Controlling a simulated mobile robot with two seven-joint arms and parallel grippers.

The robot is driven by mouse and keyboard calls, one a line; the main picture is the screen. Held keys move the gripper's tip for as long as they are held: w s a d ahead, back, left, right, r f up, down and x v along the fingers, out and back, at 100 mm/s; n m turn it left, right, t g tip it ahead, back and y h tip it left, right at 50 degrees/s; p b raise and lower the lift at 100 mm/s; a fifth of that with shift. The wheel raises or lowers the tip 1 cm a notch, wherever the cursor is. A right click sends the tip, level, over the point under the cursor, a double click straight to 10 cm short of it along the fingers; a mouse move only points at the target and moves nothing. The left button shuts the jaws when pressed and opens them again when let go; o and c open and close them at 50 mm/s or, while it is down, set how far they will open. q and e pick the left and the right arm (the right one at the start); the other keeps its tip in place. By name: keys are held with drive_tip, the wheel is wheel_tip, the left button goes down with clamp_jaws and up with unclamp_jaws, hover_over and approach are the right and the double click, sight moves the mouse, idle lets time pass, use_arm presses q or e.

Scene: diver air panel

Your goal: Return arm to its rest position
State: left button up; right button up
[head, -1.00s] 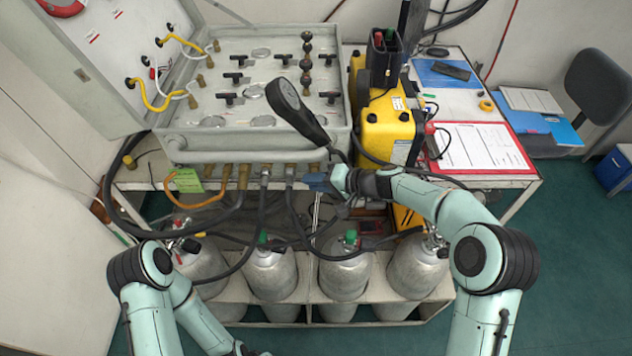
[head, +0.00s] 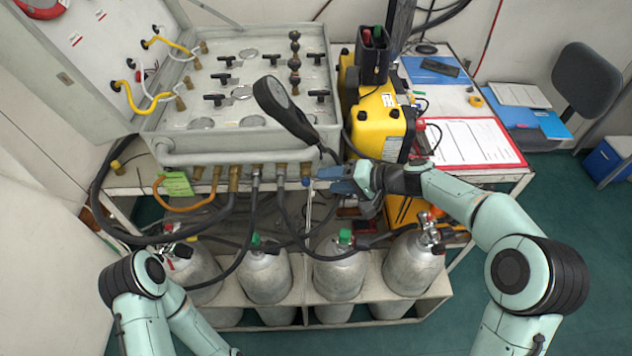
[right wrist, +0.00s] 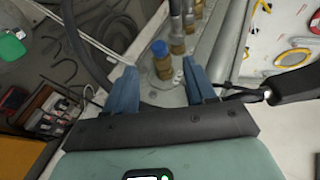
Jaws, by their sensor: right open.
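My right arm reaches in from the right in the head view. Its gripper (head: 332,180) is at the front edge of the air panel (head: 235,150), just right of its row of brass fittings. The right wrist view shows the two blue fingers (right wrist: 161,88) apart with nothing gripped. A brass fitting with a blue cap (right wrist: 160,55) stands beyond the fingertips, seen between them. My left arm is at the lower left of the head view; its gripper is out of view.
A black gauge on a hose (head: 285,108) stands close to my right gripper. The yellow case (head: 382,125) is behind the right wrist. Hoses hang below the panel, above several grey cylinders (head: 340,275). Open floor (head: 560,225) lies to the right.

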drive_tip(key=v, duration=0.5)
drive_tip(key=s+d+f+m+g+h, duration=0.15)
drive_tip(key=s+f, duration=0.25)
drive_tip(key=f, duration=0.4)
drive_tip(key=s+d+f+g+h+p, duration=0.1)
drive_tip(key=s+f+h, duration=0.15)
drive_tip(key=f, duration=0.65)
drive_tip(key=s+d+f+m+g+h, duration=0.1)
drive_tip(key=s+f, duration=0.3)
drive_tip(key=f, duration=0.4)
use_arm(q)
drive_tip(key=r, duration=0.1)
drive_tip(key=w+r+p, duration=0.1)
drive_tip(key=r+p, duration=0.1)
drive_tip(key=shift+w+r, duration=0.15)
drive_tip(key=shift+w, duration=0.1)
use_arm(e)
drive_tip(key=s+a+f+g+h, duration=0.1)
drive_tip(key=s+f, duration=0.5)
drive_tip(key=s, duration=0.6)
drive_tip(key=s+a+f+g+h, duration=0.1)
drive_tip(key=s+f, duration=0.5)
drive_tip(key=s, duration=0.6)
drive_tip(key=shift+s+n+g+h, duration=0.4)
drive_tip(key=shift+n+g, duration=0.05)
drive_tip(key=shift+w+f, duration=0.1)
drive_tip(key=shift+f, duration=0.05)
